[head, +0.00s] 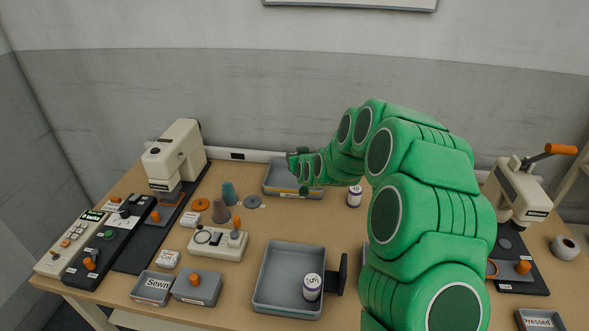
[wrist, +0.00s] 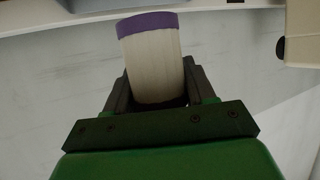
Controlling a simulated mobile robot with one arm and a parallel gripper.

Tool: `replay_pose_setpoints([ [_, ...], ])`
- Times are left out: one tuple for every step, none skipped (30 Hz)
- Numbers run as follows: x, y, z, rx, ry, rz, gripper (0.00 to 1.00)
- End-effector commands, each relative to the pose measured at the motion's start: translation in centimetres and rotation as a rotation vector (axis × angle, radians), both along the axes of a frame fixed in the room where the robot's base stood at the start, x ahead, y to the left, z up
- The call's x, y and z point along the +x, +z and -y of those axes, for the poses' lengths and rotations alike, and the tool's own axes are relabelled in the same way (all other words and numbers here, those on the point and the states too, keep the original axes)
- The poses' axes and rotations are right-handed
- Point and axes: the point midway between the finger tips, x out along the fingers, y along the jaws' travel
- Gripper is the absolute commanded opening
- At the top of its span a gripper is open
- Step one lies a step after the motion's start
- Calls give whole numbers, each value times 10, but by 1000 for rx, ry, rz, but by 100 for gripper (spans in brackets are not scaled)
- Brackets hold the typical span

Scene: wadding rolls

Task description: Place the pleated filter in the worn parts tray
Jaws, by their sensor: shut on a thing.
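My gripper (wrist: 155,80) is shut on a white cylinder with fine ribbing and a purple end band, which looks like the pleated filter (wrist: 152,58). In the head view my gripper (head: 297,160) is over the grey tray with a yellow strip (head: 268,188) at the back of the table; the held filter cannot be made out there. A second grey tray (head: 262,285) stands at the front middle, with a white, purple-ended, labelled cylinder (head: 313,288) upright in it. I cannot read which tray is for worn parts.
Another white, purple-ended cylinder (head: 354,197) stands right of the back tray. A crank machine (head: 518,190) stands right. The wall is close behind the back tray.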

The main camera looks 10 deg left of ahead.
Motion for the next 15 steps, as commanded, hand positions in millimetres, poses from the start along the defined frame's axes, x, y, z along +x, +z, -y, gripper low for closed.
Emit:
replay_pose_setpoints([
  [6,-5,-3,0,1,-1,23],
  [9,-6,-5,-1,1,-1,23],
  [14,-8,-6,-1,2,1,23],
  [18,-8,-7,-1,1,3,23],
  [21,-10,-8,0,1,4,23],
  [23,-14,-8,0,0,3,23],
  [26,-17,-9,1,0,2,23],
  [27,-21,-10,0,0,1,23],
  [30,-25,-11,0,1,0,23],
  [32,-29,-12,-1,1,-1,23],
  [34,-32,-12,-2,2,0,23],
  [38,-35,-13,-1,2,1,23],
  [40,-38,-14,-1,1,2,23],
  [43,-40,-15,-1,1,3,23],
  [46,-43,-16,-1,1,3,23],
])
